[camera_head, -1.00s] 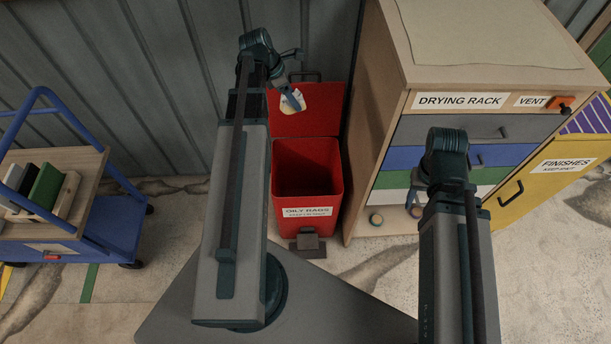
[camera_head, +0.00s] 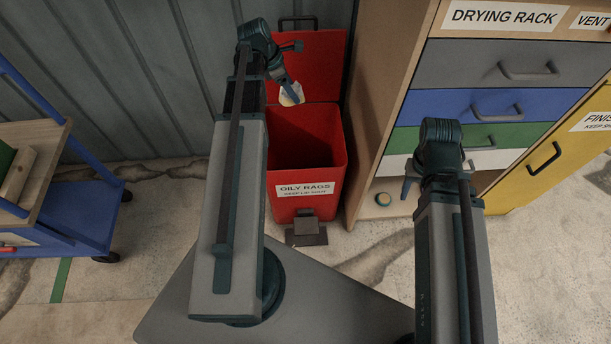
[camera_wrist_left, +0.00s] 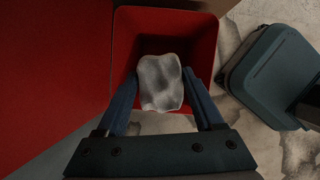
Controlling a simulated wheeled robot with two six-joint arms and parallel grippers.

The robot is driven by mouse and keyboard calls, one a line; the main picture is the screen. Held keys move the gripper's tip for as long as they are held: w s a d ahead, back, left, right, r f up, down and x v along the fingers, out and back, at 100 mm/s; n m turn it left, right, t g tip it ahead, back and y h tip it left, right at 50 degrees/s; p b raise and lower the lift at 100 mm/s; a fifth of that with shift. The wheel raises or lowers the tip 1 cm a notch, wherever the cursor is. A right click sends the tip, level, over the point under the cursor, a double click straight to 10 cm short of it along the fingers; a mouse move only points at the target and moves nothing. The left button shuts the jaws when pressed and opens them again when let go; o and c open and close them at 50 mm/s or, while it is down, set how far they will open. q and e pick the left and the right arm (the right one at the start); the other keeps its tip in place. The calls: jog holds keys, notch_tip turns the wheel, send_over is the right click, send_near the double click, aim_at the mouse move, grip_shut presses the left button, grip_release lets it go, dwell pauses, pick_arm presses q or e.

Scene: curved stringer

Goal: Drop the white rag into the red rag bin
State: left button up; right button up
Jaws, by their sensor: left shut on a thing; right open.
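The red rag bin (camera_head: 306,150) stands against the wall with its lid (camera_head: 318,72) raised and its mouth open. Its label reads "OILY RAGS". My left gripper (camera_head: 290,92) is shut on the white rag (camera_head: 291,98) at the bin's back left rim. In the left wrist view, the rag (camera_wrist_left: 160,82) hangs between the fingers of my left gripper (camera_wrist_left: 162,95), in front of the dark opening of the bin (camera_wrist_left: 198,32). Exact height over the rim is hard to tell. My right gripper (camera_head: 408,186) is open, mostly hidden behind its own arm, in front of the drying rack.
The wooden drying rack (camera_head: 394,95) with coloured drawers stands close to the bin's right. A yellow finishes cabinet (camera_head: 545,165) is further right. A blue cart (camera_head: 75,205) is at the left. A foot pedal (camera_head: 307,232) sits at the bin's base.

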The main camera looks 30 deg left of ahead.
pick_arm(q)
notch_tip(320, 180, down, 14)
jog(key=w+d+b, duration=0.1)
jog(key=b, duration=1.1)
jog(key=shift+f+m, duration=0.25)
jog(key=shift+m, duration=0.15)
pick_arm(e)
notch_tip(320, 180, down, 14)
jog(key=shift+f, duration=0.2)
pick_arm(q)
notch_tip(320, 180, down, 6)
jog(key=b, duration=0.6)
pick_arm(e)
notch_tip(320, 180, down, 6)
pick_arm(q)
jog(key=o, duration=1.2)
jog(key=shift+r, duration=0.1)
pick_arm(e)
jog(key=shift+r, duration=0.1)
pick_arm(q)
jog(key=p+v, duration=1.2)
jog(key=v, duration=0.1)
jog(key=shift+a+r+p, duration=0.3)
jog(key=shift+a+p, duration=0.05)
pick_arm(e)
notch_tip(320, 180, up, 13)
jog(key=shift+f, duration=0.2)
